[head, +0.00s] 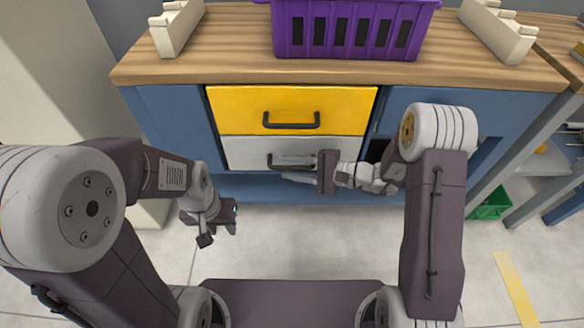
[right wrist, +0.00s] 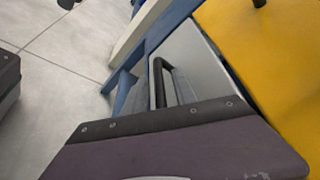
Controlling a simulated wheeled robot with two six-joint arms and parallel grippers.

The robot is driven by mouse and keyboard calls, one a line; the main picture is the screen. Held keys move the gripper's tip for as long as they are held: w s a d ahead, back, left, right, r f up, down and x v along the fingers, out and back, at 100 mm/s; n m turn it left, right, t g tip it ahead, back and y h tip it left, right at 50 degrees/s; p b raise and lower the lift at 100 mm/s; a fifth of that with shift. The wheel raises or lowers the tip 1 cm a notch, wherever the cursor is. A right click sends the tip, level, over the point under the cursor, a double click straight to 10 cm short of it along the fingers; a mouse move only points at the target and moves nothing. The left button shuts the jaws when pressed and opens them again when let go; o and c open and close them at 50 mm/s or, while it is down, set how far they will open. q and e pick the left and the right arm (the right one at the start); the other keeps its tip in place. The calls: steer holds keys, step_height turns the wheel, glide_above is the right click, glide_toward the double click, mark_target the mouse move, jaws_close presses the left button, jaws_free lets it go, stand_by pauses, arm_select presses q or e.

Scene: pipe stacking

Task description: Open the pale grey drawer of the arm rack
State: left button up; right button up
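The pale grey drawer (head: 247,151) is in the blue cabinet, directly under a yellow drawer, and its front looks flush and closed. It also shows in the right wrist view (right wrist: 205,55). Its black bar handle (head: 270,161) is partly hidden by my right gripper (head: 297,169).
The yellow drawer (head: 345,103) with its own black handle (head: 291,125) is closed just above. A purple crate (head: 350,28) stands on the wooden top. A green crate (head: 490,204) is on the floor at the right. The floor before the cabinet is clear.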

jaws_close()
stand_by(1.2)
